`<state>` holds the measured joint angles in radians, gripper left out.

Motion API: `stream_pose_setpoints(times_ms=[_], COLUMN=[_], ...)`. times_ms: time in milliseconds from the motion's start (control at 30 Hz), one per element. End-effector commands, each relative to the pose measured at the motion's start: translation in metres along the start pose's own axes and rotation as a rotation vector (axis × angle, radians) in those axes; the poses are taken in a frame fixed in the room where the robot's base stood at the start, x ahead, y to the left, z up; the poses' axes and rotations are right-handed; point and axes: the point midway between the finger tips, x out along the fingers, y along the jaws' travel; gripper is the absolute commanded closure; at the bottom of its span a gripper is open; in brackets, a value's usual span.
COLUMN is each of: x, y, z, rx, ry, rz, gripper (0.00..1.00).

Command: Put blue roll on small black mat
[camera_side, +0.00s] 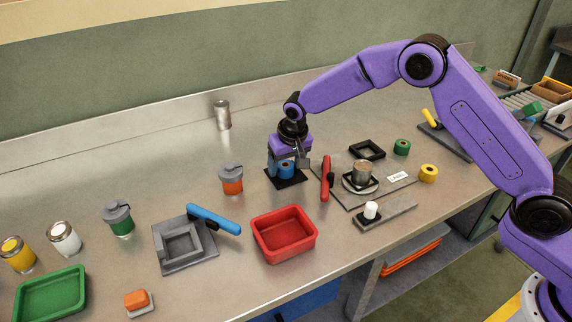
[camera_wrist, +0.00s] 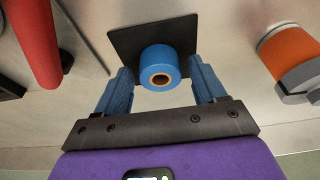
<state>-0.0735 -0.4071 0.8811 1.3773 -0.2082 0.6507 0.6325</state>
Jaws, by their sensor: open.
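The blue roll (camera_wrist: 160,62) stands on the small black mat (camera_wrist: 125,42), with its round core hole facing the wrist camera. In the side view the blue roll (camera_side: 287,169) is partly hidden by my gripper, and the black mat (camera_side: 287,182) shows beneath it. My gripper (camera_wrist: 161,88) is open, with one blue finger on either side of the roll. In the wrist view a gap shows between the roll and each finger. In the side view my gripper (camera_side: 284,168) is low over the mat.
A red-handled tool (camera_side: 326,178) lies close right of the mat. An orange jar with grey lid (camera_side: 231,180) stands to the left. A red tray (camera_side: 284,235) is in front. Green (camera_side: 402,147) and yellow (camera_side: 429,173) rolls stand farther right. The bench behind is mostly clear.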

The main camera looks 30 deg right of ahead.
Motion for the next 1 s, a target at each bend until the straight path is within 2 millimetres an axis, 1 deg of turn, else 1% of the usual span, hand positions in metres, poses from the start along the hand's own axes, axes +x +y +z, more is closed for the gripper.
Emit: stream_pose_setpoints(times_ms=[167, 400, 500, 600, 767, 1000], x=[-0.027, -0.076, -0.093, -0.105, -0.116, -0.117], y=[-0.001, -0.001, -0.001, -0.001, 0.000, 0.000], z=[-0.001, -0.001, 0.000, 0.000, 0.000, 0.000], rx=[0.000, -0.001, -0.001, 0.000, 0.000, 0.000], ry=[0.003, 0.003, 0.002, 0.001, -0.001, -0.001], rz=[-0.002, -0.002, -0.002, -0.001, 0.000, 0.000], gripper=[0.30, 0.30, 0.30, 0.30, 0.30, 0.30])
